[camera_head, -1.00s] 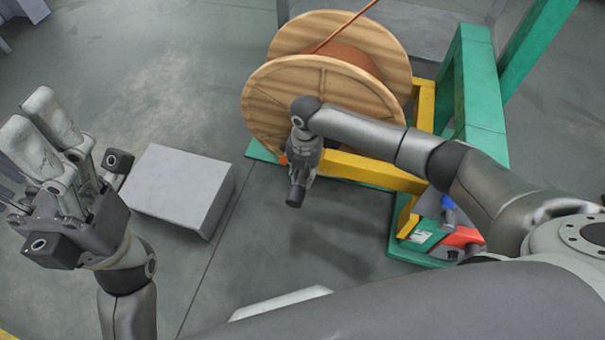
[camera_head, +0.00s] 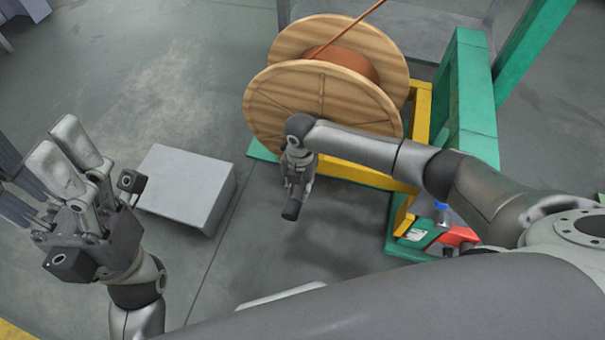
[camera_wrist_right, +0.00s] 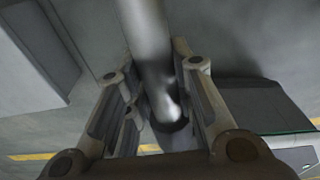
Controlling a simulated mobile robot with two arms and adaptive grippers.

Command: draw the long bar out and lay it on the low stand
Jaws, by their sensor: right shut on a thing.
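My right gripper (camera_head: 297,183) hangs in front of the wooden reel, low over the floor. In the right wrist view (camera_wrist_right: 160,105) its fingers are closed on both sides of the long bar (camera_wrist_right: 150,38), a smooth silvery rod that runs up out of the picture. In the head view a dark round end (camera_head: 292,209) sticks out below the right gripper; I cannot tell for sure that it is the bar's end. The low stand (camera_head: 187,185), a plain grey block, is to the left with its top bare. My left gripper (camera_head: 62,150) is open and empty, pointing up.
The wooden reel (camera_head: 305,100) with copper wire sits in a yellow frame (camera_head: 365,172) beside a green post (camera_head: 472,95). A red and green unit (camera_head: 425,235) is at the frame's foot. Floor is clear between the stand and the frame.

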